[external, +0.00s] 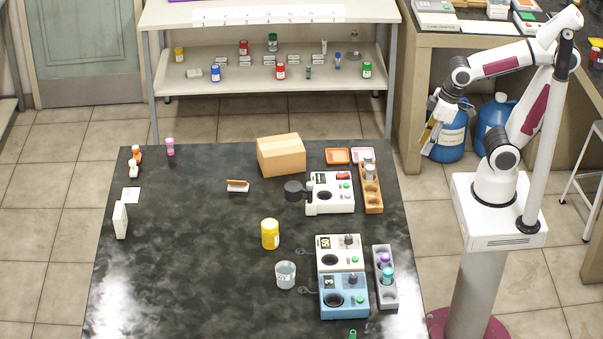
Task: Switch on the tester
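Three box-shaped devices stand on the right side of the black table, and I cannot tell which one is the tester. The back white device (320,207) has a red part, a green button and a dark round well, with a dark round piece at its left. A second white device (326,243) and a blue device (327,311) marked "3" stand nearer the front. Each has a dark well and a knob; green spots show on them. My gripper (428,138) hangs off the table's right side, above the floor, far from all three. Its fingers are too small to read.
A cardboard box (281,155), a wooden rack (373,203) and a grey rack (388,298) stand near the devices. A yellow jar (270,234) and a clear beaker (286,275) stand left of them. The table's left-centre is mostly clear. Blue jugs (447,140) stand behind my gripper.

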